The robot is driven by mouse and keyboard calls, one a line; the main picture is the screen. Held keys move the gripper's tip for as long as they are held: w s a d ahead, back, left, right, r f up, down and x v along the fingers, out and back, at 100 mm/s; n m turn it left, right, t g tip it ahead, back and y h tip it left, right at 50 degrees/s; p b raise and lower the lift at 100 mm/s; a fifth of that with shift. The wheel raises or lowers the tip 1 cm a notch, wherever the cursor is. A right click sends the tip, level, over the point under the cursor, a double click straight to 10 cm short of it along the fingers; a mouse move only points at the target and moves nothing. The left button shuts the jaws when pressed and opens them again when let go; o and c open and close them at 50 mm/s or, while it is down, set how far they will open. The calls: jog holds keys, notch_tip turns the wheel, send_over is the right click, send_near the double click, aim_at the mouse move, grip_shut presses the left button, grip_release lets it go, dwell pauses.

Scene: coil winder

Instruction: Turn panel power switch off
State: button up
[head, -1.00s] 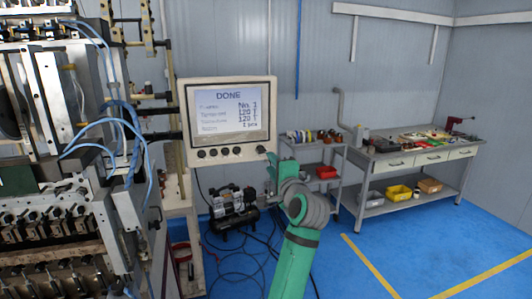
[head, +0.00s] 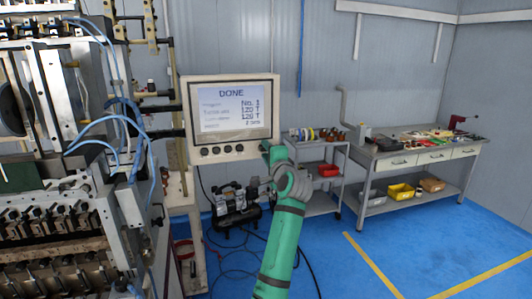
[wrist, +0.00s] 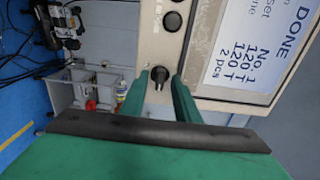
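The control panel (head: 230,117) is a beige box with a lit screen (head: 231,110) reading DONE, and a row of dark knobs (head: 215,150) below the screen. In the wrist view, a black knob (wrist: 158,74) on the panel (wrist: 208,62) sits between the tips of my gripper's two green fingers (wrist: 160,82). Small gaps show on both sides of it, so the fingers are apart. Another black knob (wrist: 172,21) lies further up in that view. In the head view my gripper (head: 267,149) is at the panel's lower right corner and hides the knob there.
The coil winding machine (head: 60,200) with blue hoses stands at the left. A compressor (head: 235,205) and loose cables are on the floor behind my arm. A grey cart (head: 318,180) and a workbench (head: 415,155) stand at the back right. Blue floor is open at the right.

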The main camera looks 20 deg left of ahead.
jog(key=shift+a, duration=0.1)
grip_shut()
